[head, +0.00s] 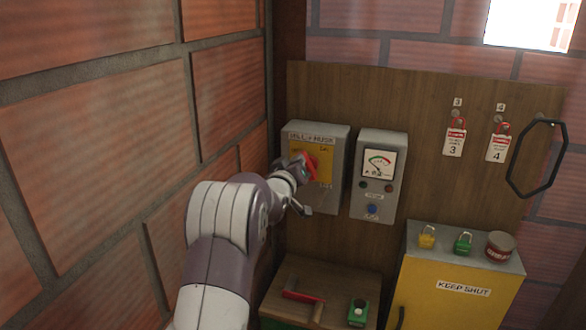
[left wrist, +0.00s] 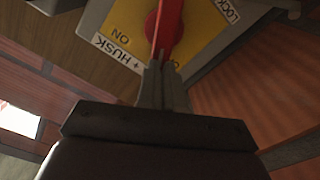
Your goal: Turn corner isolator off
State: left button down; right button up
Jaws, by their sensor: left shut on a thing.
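The corner isolator is a grey box (head: 333,137) with a yellow plate, mounted on the wooden board beside the brick corner. Its red handle (head: 310,165) is partly hidden by my left gripper (head: 298,168). In the left wrist view the red handle (left wrist: 167,30) crosses the yellow plate (left wrist: 200,32), which carries the word ON and part of LOCK. My left gripper (left wrist: 163,75) is shut on the handle's near end. The handle looks tilted in the head view. My right gripper is in neither view.
A grey meter box (head: 378,175) with a dial and a blue button is just right of the isolator. Below stand a wooden box top (head: 285,290) with a red-handled item and a yellow cabinet (head: 450,275) with padlocks on top. Tags (head: 455,138) hang on the board. The brick wall is close on the left.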

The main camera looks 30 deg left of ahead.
pick_arm(q)
jog(key=n, duration=0.2)
jog(key=a+n, duration=0.1)
jog(key=n, duration=0.2)
jog(key=r+n, duration=0.1)
jog(key=n, duration=0.2)
jog(key=shift+a+t, duration=0.25)
jog(key=shift+t, duration=0.05)
jog(key=c, duration=1.4)
grip_release()
jog(key=shift+s+f+n+b, duration=0.2)
jog(key=shift+f+n+b, duration=0.15)
jog(key=shift+f, duration=0.8)
jog(key=shift+o, duration=0.9)
jog(key=shift+f, duration=0.3)
jog(key=shift+o, duration=1.3)
jog(key=shift+a+f+g+b, duration=0.15)
jog(key=shift+f+g+b, duration=0.15)
jog(key=shift+g, duration=0.1)
jog(key=f+b+v, duration=0.1)
jog(key=v, duration=1)
jog(key=shift+s+f, duration=0.15)
jog(key=shift+f, duration=0.05)
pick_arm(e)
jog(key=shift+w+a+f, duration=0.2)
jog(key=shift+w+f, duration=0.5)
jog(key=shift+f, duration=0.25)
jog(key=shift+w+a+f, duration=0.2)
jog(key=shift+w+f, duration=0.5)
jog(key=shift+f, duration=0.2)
